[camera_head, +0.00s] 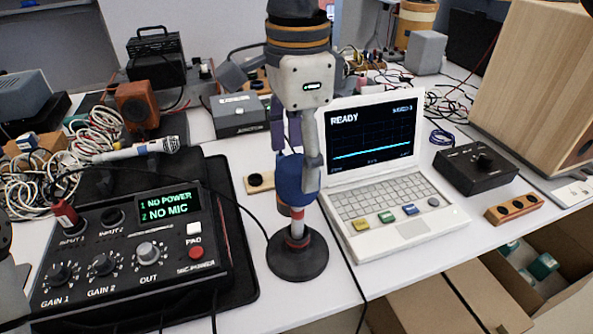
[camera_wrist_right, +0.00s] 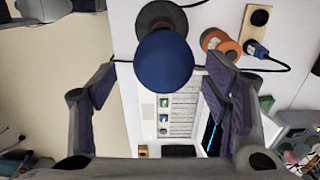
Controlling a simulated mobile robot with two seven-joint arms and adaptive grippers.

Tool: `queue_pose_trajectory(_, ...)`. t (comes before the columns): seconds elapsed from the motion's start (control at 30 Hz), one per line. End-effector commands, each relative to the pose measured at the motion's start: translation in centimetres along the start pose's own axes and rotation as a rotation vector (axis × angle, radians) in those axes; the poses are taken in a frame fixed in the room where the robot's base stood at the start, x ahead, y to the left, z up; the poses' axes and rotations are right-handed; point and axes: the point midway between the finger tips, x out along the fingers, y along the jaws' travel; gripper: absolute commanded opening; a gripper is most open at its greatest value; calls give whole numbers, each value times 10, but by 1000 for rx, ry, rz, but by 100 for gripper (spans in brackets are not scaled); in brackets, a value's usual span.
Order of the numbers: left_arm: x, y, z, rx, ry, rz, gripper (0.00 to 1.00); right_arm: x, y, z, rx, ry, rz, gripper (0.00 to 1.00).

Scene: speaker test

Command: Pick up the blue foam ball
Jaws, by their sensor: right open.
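The blue foam ball (camera_head: 289,180) sits on top of a short upright stand with a round black base (camera_head: 297,262), in the middle of the head view. In the right wrist view the ball (camera_wrist_right: 164,63) shows centrally, between and beyond the fingers. My right gripper (camera_head: 296,160) is open and points down over the ball. One finger overlaps the ball's right edge in the head view; the other, purple-padded, shows above and behind it. Gaps show on both sides of the ball in the wrist view (camera_wrist_right: 160,88). A grey part at the left edge may be my left gripper; its jaws are not visible.
A white laptop (camera_head: 405,225) reading READY stands just right of the stand. A black mixer (camera_head: 130,285) showing NO POWER and NO MIC is at left. A microphone (camera_head: 135,151) and loose cables lie behind it. A black box (camera_head: 475,170) and wooden speaker (camera_head: 535,85) are at right.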

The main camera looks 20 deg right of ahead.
Motion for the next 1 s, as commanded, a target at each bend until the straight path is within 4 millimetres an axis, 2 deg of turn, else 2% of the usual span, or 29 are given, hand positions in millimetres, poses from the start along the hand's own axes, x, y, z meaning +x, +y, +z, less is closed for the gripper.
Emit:
queue_pose_trajectory(0.13,5,0,3,0,-15,-1,0,32,-3,-2,0,1,8,70)
queue_pose_trajectory(0.23,6,0,4,0,-18,-1,0,42,-3,-2,-1,0,2,70)
queue_pose_trajectory(0.4,5,0,3,0,-16,-1,0,41,-3,-2,0,0,-1,70)
queue_pose_trajectory(0.57,5,0,3,0,-16,-1,0,41,-3,-2,0,0,-1,34)
queue_pose_trajectory(0.87,5,0,3,0,-16,-1,0,41,-3,-2,0,1,0,34)
queue_pose_trajectory(1.0,4,0,2,0,-12,0,0,33,-4,-2,2,2,-2,34)
